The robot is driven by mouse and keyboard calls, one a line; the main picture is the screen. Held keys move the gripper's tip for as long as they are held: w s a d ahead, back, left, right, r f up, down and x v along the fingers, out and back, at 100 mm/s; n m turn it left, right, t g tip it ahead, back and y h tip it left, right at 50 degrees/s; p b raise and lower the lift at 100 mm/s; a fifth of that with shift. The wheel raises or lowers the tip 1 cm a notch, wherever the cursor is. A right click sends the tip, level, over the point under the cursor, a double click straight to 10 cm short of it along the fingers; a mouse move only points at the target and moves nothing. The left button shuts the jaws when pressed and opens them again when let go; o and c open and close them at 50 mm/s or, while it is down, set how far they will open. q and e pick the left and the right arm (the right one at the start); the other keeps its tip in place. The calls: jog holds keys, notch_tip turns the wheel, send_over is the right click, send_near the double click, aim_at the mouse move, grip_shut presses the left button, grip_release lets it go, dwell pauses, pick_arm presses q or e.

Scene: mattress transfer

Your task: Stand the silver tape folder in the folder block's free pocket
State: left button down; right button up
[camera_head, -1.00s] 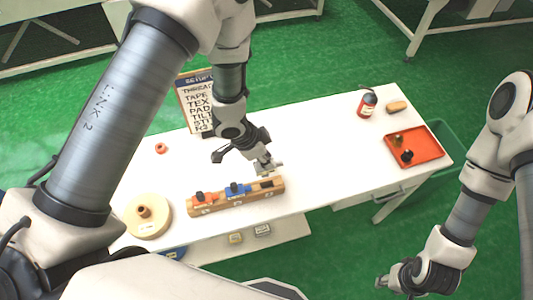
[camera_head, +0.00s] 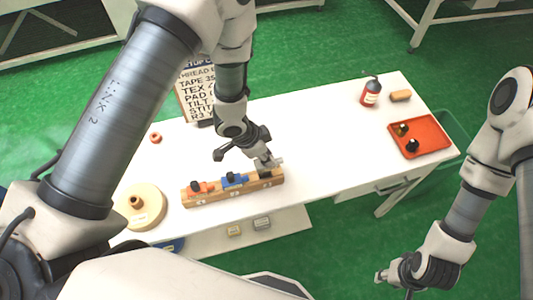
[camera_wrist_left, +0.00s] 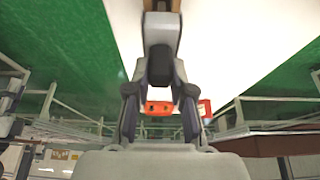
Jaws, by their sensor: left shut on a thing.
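The wooden folder block (camera_head: 218,197) lies along the near edge of the white table. An orange folder (camera_head: 199,188) stands in its left pocket and a blue folder (camera_head: 234,180) in its middle pocket. My left gripper (camera_head: 266,161) is shut on the silver tape folder (camera_head: 276,162), at the block's right-hand pocket. I cannot tell whether the folder is inside the pocket or just above it.
A round wooden spool base (camera_head: 150,215) stands left of the block. A sign board (camera_head: 196,85) stands behind. A red bottle (camera_head: 370,95), a tan block (camera_head: 400,96) and an orange tray (camera_head: 432,130) with dark items are at the right. The table's middle right is clear.

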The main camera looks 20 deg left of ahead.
pick_arm(q)
jog(key=shift+w, duration=0.15)
jog(key=shift+p, duration=0.55)
dwell(0.8)
jog(key=shift+f+b, duration=2.15)
jog(key=shift+f, duration=0.65)
jog(key=c, duration=0.9)
grip_release()
